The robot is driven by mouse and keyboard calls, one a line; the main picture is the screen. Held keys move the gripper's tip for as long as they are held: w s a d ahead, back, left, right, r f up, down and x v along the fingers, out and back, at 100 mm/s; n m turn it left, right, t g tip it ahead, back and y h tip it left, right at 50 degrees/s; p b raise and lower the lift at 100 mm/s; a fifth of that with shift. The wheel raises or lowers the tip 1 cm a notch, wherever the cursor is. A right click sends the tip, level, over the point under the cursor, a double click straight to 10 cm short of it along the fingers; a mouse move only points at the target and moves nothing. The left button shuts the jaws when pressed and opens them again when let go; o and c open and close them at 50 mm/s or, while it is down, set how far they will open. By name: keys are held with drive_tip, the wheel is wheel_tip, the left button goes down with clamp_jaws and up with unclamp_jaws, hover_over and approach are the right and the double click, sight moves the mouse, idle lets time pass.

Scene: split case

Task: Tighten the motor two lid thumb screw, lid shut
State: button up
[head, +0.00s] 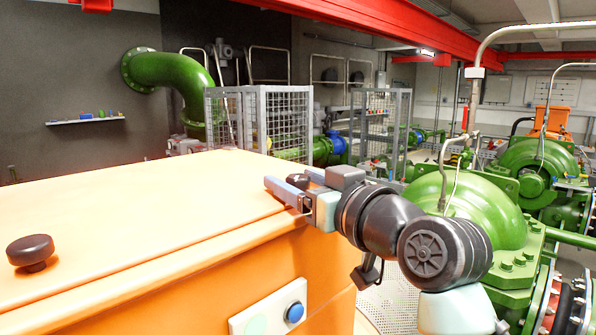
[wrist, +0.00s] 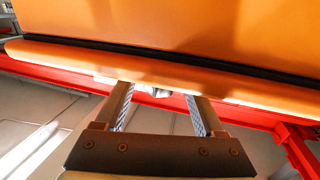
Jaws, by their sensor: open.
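The orange casing (head: 260,275) has a broad orange lid (head: 150,205) that lies flat on it, with a thin seam along the near edge. A dark round knob (head: 31,249) stands on the lid at the far left; whether it is the thumb screw I cannot tell. My gripper (head: 279,181) is at the lid's right edge, well right of the knob. In the wrist view my gripper (wrist: 160,92) is open, its fingers reaching to the orange lip (wrist: 245,88). A small grey piece (wrist: 158,93) shows between the fingertips, too small to identify.
A pale plate with a blue button (head: 295,312) is on the casing's front. A green pump (head: 480,205) stands right of the casing, close to my arm. Mesh cages (head: 285,125) stand behind. The lid top between knob and gripper is clear.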

drive_tip(key=shift+w, duration=0.1)
clamp_jaws()
drive_tip(key=shift+h, duration=0.3)
drive_tip(key=shift+a+m+t+h, duration=0.1)
drive_tip(key=shift+m+t+h, duration=0.6)
drive_tip(key=shift+m+h, duration=0.35)
drive_tip(key=shift+m+t+h, duration=0.3)
drive_tip(key=shift+m+h, duration=0.05)
drive_tip(key=shift+h, duration=0.3)
unclamp_jaws()
